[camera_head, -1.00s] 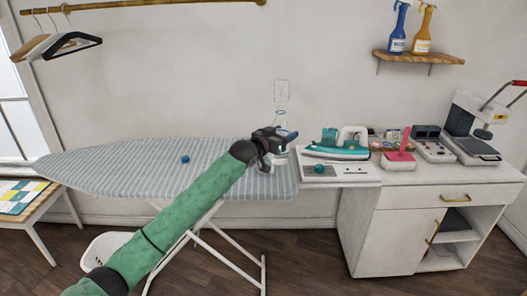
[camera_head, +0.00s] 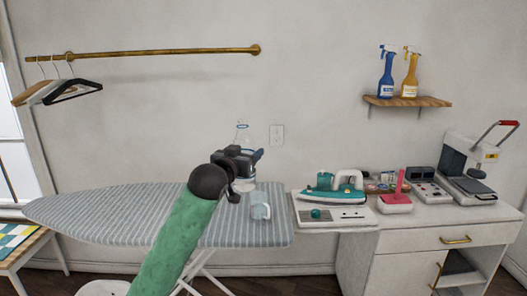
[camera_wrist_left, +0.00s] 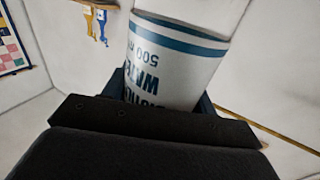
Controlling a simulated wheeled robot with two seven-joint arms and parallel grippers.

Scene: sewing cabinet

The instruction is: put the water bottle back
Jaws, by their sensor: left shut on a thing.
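The water bottle (camera_head: 243,184) is clear plastic with a white, blue-striped label. My left gripper (camera_head: 239,161) is shut on it and holds it upright above the ironing board. Its clear top shows above the gripper in the head view, and its base shows below. In the left wrist view the bottle (camera_wrist_left: 172,62) fills the space between the fingers, its label upside down with "500" and part of "WATER" readable. The fingers hide the bottle's middle. My right gripper is not in view.
A clear cup (camera_head: 260,207) stands on the striped ironing board (camera_head: 130,215), just below the bottle. A teal iron (camera_head: 335,190) sits to the right, beside a pink-handled tool (camera_head: 396,200). A wall shelf (camera_head: 408,101) holds two spray bottles. A hanger rail (camera_head: 150,52) runs at upper left.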

